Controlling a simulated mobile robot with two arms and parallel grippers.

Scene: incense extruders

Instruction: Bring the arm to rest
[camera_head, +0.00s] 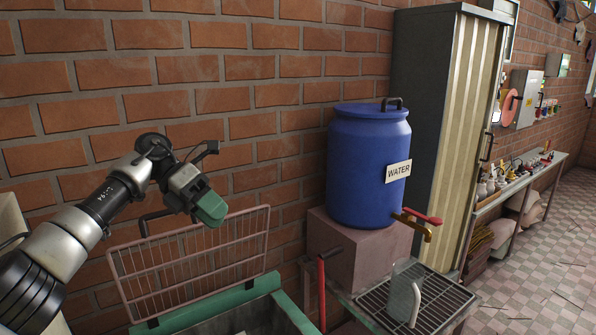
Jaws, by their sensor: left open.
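My left arm (95,210) comes in from the left, raised and bent in front of the brick wall. My left gripper (208,203) points down and to the right, above the wire rack of a cart. It is open, with nothing seen between its fingers; one green fingertip shows clearly and the other is largely hidden. It is apart from the rack in the picture, though the depth between them is hard to tell. My right gripper is not in view.
A green-framed cart with a pink wire rack (195,262) stands below the gripper. To the right, a blue water barrel (368,165) sits on a pink block (350,250). A clear mug (405,290) stands on a grate below its tap (412,226). A tall cabinet (432,120) stands behind.

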